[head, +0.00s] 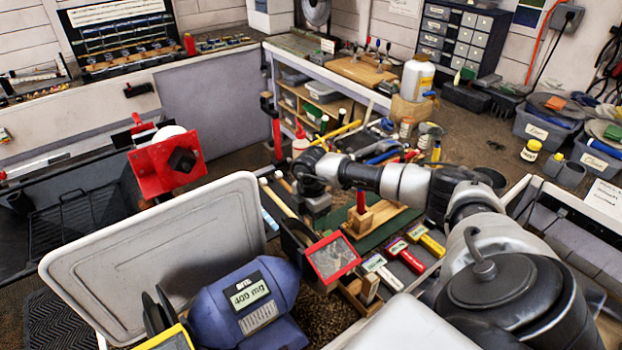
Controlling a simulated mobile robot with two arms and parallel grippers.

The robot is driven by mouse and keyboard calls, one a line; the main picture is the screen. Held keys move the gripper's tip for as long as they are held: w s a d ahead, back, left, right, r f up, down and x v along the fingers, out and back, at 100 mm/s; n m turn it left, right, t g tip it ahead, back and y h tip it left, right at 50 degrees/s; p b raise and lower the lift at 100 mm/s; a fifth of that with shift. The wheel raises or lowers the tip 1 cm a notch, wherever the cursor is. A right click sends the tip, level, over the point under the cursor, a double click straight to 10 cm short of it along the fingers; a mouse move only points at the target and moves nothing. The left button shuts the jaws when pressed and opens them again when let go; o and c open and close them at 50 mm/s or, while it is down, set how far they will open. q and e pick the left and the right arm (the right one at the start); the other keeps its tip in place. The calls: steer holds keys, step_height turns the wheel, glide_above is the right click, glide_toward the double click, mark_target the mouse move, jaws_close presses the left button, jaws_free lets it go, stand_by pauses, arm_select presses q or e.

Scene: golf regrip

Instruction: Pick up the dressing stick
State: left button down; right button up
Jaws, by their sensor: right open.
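My right arm reaches in from the right, and its gripper (308,190) is over the bench behind the blue grinder. The jaws are open, small and dark in the picture, and I see nothing held in them. A pale tan stick (279,199) lies just left of the gripper, partly hidden by dark parts in front of it. I cannot tell for sure whether it is the dressing stick. A small grey block (318,203) is just below the gripper; contact cannot be judged. My left gripper does not show.
The blue grinder (243,300) with a red-framed shield (332,258) stands in front. Labelled white (382,272), red (404,255) and yellow (426,239) pieces lie right of it. A wooden block with a red-handled tool (361,200) is close by. A large grey panel (150,255) stands left.

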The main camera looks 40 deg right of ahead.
steer(key=shift+f, duration=0.2)
steer(key=c, duration=1)
steer(key=shift+o, duration=0.2)
steer(key=shift+r, duration=0.1)
